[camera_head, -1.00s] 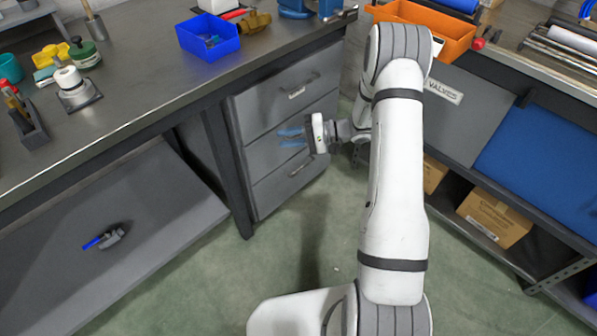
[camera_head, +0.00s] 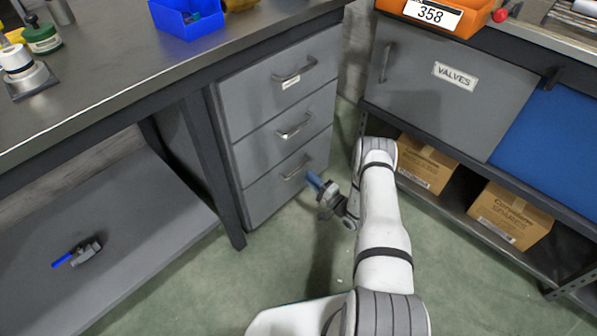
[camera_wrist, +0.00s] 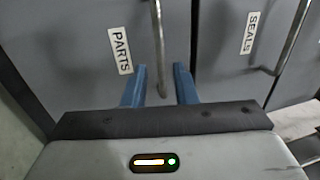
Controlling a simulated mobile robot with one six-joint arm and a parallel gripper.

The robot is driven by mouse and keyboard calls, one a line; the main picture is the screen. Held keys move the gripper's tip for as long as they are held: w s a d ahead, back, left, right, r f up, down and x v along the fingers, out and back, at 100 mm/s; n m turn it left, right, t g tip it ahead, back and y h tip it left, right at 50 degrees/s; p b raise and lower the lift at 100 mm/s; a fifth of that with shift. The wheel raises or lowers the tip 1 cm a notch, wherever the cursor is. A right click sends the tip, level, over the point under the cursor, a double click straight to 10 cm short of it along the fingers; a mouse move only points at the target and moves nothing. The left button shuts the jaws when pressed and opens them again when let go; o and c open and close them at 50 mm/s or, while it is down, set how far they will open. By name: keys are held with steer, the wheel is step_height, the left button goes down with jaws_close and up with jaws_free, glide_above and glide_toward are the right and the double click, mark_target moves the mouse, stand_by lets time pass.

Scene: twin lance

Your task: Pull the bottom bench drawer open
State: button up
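The bottom bench drawer (camera_head: 262,198) is the lowest of three grey drawers and sits shut, flush with the others. Its metal bar handle (camera_head: 295,169) shows just left of my gripper (camera_head: 312,180). In the wrist view the drawer front (camera_wrist: 75,50) carries a "PARTS" label (camera_wrist: 120,51). The handle (camera_wrist: 158,40) runs down between the two blue fingers of my gripper (camera_wrist: 160,68). The fingers are open, one on each side of the bar, with gaps showing. Whether the bar lies at fingertip depth is unclear.
The middle drawer (camera_head: 270,140), labelled "SEALS" in the wrist view (camera_wrist: 251,33), is directly above. The bench leg (camera_head: 217,165) stands left of the drawers. A cabinet with cardboard boxes (camera_head: 510,214) is at right. Green floor (camera_head: 295,265) in front is clear.

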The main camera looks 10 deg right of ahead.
mark_target(300, 169)
steer(key=b+x, duration=0.1)
steer(key=x, duration=0.4)
steer(key=shift+w+a+r, duration=0.1)
steer(key=shift+w+a, duration=0.15)
steer(key=shift+a, duration=0.1)
steer(key=shift+c, duration=0.6)
jaws_close()
